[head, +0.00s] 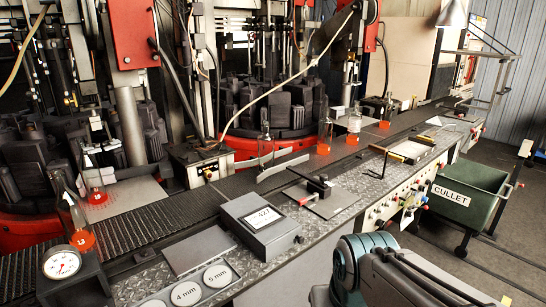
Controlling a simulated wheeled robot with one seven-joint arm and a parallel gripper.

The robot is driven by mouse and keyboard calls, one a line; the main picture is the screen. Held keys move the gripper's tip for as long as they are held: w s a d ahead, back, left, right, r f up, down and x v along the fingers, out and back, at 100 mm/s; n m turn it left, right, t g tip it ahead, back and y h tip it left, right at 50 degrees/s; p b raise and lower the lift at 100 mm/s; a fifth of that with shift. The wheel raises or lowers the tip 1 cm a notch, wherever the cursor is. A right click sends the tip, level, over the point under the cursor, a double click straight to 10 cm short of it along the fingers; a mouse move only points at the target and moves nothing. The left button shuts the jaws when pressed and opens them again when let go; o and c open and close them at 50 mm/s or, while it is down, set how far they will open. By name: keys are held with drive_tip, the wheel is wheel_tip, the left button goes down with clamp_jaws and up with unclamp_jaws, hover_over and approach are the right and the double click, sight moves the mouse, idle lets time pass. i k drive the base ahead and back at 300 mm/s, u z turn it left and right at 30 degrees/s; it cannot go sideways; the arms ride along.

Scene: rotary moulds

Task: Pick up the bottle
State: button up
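Several clear glass bottles with glowing orange-red bases are in the head view; I cannot tell which one the task means. The nearest bottle (74,218) stands at the left, just behind a round dial gauge (62,264). Another bottle (92,178) stands behind it on a flat metal plate. A bottle (265,146) stands near a slanted metal guide at mid-conveyor. More bottles (325,134) (354,122) (386,114) stand farther along the line. Part of my own arm shows at the bottom right; my gripper is not visible.
A dark conveyor (160,209) runs diagonally past the moulding machines. In front, a metal bench carries a grey box with a "427" display (262,222), a small clamp-like tool (314,188) and discs marked in mm (185,293). A green CULLET cart (468,194) stands right.

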sight(266, 141)
drive_tip(key=z, duration=0.8)
drive_tip(key=k, duration=1.05)
drive_tip(key=z, duration=0.9)
drive_tip(key=i, duration=1.9)
drive_tip(key=u, duration=0.85)
drive_tip(key=i, duration=1.25)
drive_tip(key=u, duration=1.8)
drive_tip(key=i, duration=0.7)
drive_tip(key=u, duration=0.55)
